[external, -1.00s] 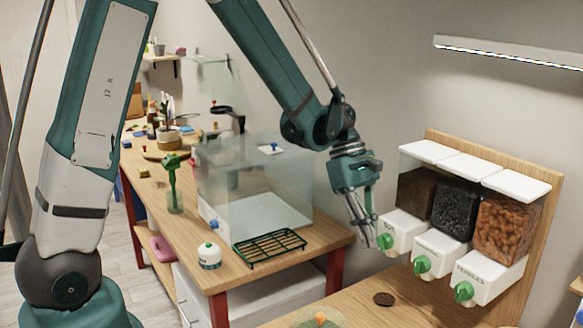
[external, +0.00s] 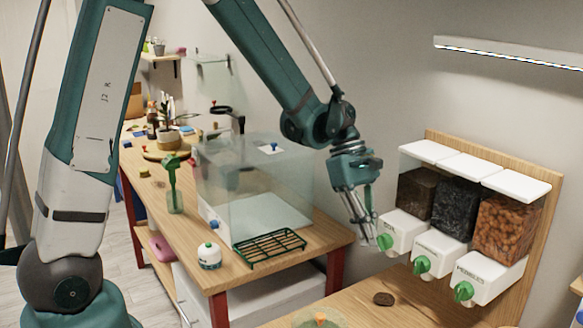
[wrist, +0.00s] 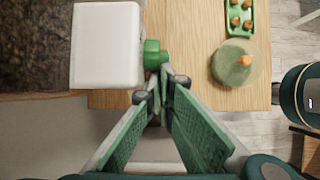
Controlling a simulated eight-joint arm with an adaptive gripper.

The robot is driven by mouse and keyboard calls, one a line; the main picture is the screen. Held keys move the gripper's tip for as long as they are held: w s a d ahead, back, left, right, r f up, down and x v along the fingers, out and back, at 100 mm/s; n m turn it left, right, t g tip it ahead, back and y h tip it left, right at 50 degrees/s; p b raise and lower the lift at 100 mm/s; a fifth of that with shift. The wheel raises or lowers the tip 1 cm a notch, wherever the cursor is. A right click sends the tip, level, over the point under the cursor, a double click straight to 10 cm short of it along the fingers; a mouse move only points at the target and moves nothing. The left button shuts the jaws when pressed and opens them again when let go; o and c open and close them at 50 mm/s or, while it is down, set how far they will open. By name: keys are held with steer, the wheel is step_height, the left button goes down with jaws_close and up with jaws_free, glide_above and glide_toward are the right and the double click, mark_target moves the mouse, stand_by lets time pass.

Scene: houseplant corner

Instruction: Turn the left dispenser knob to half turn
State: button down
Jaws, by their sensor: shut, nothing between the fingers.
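Three dispensers hang on a wooden board at the right in the external view. The left dispenser (external: 405,229) has a white front labelled like "SOIL" and a green knob (external: 384,241). In the wrist view its white housing (wrist: 105,45) is at the upper left, and its green knob (wrist: 153,55) sticks out to the right. My gripper (external: 367,243) is just left of this knob in the external view. In the wrist view my gripper (wrist: 165,78) is shut and empty, with its fingertips right beside the knob. Whether they touch it is unclear.
The middle knob (external: 422,265) and right knob (external: 464,291) are close by. A glass tank (external: 255,180) and green rack (external: 270,248) stand on the left table. The counter in front is mostly clear.

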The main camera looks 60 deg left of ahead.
steer(key=shift+r, duration=0.45)
steer(key=shift+d, duration=0.1)
steer(key=shift+r, duration=0.15)
step_height(320, 180, up, 13)
steer(key=p, duration=0.1)
steer(key=shift+d, duration=0.15)
stand_by(0.6)
steer(key=shift+s, duration=0.1)
stand_by(0.4)
